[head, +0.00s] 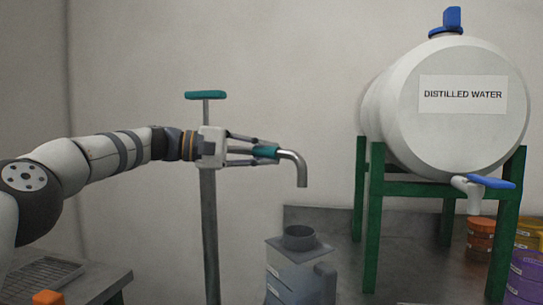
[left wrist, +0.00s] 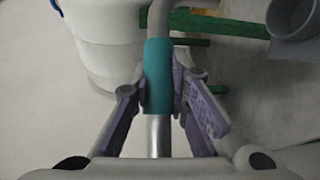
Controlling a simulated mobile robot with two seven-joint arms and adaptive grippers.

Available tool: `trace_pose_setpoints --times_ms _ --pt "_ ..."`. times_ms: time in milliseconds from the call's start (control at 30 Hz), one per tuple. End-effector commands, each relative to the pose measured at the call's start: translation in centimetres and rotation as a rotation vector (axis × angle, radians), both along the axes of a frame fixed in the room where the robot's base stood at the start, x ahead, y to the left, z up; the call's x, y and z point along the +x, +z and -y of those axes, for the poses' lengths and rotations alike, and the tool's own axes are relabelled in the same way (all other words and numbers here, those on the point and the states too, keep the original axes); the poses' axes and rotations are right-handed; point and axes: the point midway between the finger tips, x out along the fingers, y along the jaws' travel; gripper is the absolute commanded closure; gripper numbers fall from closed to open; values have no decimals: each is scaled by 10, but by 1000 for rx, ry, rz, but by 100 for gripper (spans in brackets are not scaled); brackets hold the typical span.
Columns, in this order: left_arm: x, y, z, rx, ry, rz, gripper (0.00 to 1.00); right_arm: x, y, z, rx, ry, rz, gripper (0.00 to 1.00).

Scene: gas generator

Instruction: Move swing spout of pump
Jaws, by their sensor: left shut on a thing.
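The pump's swing spout (head: 292,160) is a grey metal pipe with a teal sleeve, bent downward at its free end. My left gripper (head: 262,151) is shut on the teal sleeve, near the bend. In the left wrist view the gripper's fingers (left wrist: 165,88) press the teal sleeve (left wrist: 158,75) from both sides. The pump's teal T-handle (head: 206,95) stands upright on a grey post (head: 209,230), behind my wrist. Where the spout joins the post is hidden by my gripper. My right gripper is not in view.
A white distilled water barrel (head: 440,110) lies on a green stand (head: 376,210) at the right. Orange, yellow and purple tubs (head: 524,275) are at the far right.

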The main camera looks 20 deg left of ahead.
Motion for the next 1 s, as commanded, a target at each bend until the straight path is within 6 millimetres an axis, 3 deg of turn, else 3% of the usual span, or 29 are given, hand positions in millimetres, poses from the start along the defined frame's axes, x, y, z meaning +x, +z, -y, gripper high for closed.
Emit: trace_pose_setpoints --times_ms 567,600,700,1000 --pt "-6 0 -2 -2 -31 -2 100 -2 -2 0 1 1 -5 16" --pt "-6 0 -2 -2 -31 -2 80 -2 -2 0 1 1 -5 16" --pt "-6 0 -2 -1 -30 -2 64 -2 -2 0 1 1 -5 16" --pt "-7 1 -5 -1 -27 -1 64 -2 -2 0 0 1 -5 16"
